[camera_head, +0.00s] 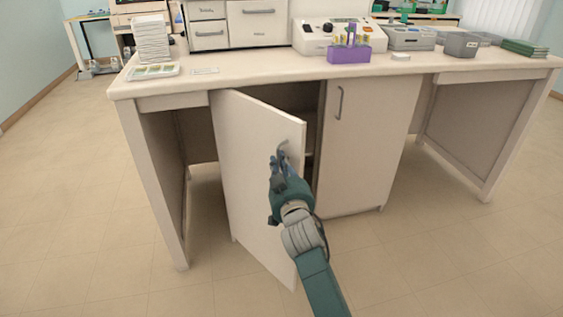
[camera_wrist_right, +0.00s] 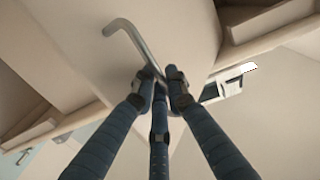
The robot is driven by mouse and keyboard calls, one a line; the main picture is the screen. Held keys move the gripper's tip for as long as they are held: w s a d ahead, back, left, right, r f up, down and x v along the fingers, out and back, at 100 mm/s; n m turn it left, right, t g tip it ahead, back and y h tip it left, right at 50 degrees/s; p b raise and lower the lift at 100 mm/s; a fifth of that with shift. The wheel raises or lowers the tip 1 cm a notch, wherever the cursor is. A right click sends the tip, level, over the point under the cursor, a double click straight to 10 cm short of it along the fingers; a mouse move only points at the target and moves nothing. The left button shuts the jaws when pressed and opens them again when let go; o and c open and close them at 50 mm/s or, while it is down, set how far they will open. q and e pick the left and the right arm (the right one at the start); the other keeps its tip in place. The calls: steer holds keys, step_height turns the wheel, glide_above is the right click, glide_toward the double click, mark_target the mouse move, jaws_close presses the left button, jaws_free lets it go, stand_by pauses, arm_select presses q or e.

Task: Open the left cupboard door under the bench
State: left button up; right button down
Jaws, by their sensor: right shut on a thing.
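The left cupboard door (camera_head: 250,165) under the bench stands partly open, swung out toward me from its left edge. A dark gap shows between it and the closed right door (camera_head: 360,145). My right gripper (camera_head: 279,160) is at the free edge of the left door, shut on its handle (camera_head: 284,146). In the right wrist view the bent metal handle (camera_wrist_right: 128,35) runs down between the fingers (camera_wrist_right: 160,80), which close around its lower part. The fingers hide that part of the handle. My left gripper is not in view.
The bench top (camera_head: 250,75) holds a purple rack (camera_head: 349,56) with tubes, a white stack (camera_head: 151,38), a drawer unit (camera_head: 235,22) and grey trays (camera_head: 408,38). A bench leg (camera_head: 155,185) stands left of the door. The floor (camera_head: 100,230) in front is clear.

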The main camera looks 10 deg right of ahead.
steer(key=shift+a+f, duration=0.1)
stand_by(0.3)
steer(key=c, duration=1.9)
jaws_free()
steer(key=shift+s, duration=0.1)
steer(key=s, duration=1.2)
steer(key=shift+a, duration=0.1)
